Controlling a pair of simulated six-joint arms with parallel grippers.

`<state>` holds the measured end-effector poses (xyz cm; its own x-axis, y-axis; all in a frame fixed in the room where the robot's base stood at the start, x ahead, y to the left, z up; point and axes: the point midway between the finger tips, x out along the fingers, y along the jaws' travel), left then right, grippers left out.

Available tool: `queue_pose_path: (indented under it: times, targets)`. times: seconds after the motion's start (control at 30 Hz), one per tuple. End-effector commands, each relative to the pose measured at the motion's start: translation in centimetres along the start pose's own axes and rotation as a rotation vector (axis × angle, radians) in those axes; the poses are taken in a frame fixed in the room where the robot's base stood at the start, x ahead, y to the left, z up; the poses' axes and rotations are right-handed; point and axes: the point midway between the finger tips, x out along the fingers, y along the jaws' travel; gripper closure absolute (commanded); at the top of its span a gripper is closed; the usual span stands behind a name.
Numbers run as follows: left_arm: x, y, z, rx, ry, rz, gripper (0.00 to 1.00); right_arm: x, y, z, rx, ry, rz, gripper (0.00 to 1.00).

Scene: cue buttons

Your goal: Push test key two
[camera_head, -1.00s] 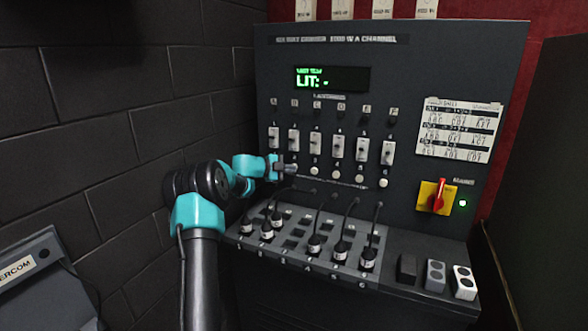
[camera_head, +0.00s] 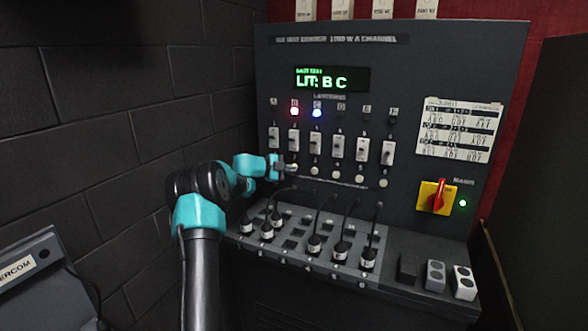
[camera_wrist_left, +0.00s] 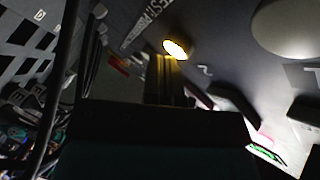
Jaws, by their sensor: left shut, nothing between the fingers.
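The control panel (camera_head: 400,70) carries a row of round pale test keys, such as the third key (camera_head: 314,171), below the switches. My left gripper (camera_head: 285,168) is shut and empty, with its tips at test key two. In the left wrist view, test key two (camera_wrist_left: 176,48) glows yellow beside a "2" mark, right at the tips of my left gripper (camera_wrist_left: 168,68). Contact looks likely, but the fingers partly cover the meeting point. The display (camera_head: 332,80) reads "LIT: B C". Lamp B (camera_head: 294,111) glows red and lamp C (camera_head: 317,112) glows blue.
Several black cable plugs (camera_head: 314,244) stand on the sloped shelf below, their cables rising near my gripper. A red rotary switch (camera_head: 438,200) on a yellow plate and a printed chart (camera_head: 458,130) are at right. A brick wall (camera_head: 110,110) stands close at left.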

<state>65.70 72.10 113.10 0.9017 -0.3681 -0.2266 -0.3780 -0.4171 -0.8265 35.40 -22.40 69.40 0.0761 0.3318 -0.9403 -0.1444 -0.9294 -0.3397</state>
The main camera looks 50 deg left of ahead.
Motion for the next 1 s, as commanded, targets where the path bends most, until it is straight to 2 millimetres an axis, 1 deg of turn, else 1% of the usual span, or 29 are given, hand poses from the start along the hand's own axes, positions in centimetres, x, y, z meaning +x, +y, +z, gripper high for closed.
queue_pose_path:
  times: [0.3,0.67,1.0]
  targets:
    - [-0.8,0.6,-0.6,-0.001,0.000,-0.001,1.00,0.0,0.0,0.0,0.000,0.000,0.000,0.55]
    - [-0.9,0.6,-0.7,0.000,0.000,0.000,1.00,0.0,0.0,0.0,0.000,0.000,0.000,0.55]
    - [-2.5,1.7,-1.8,-0.001,0.000,0.000,1.00,0.0,0.0,0.0,0.000,0.000,0.000,0.55]
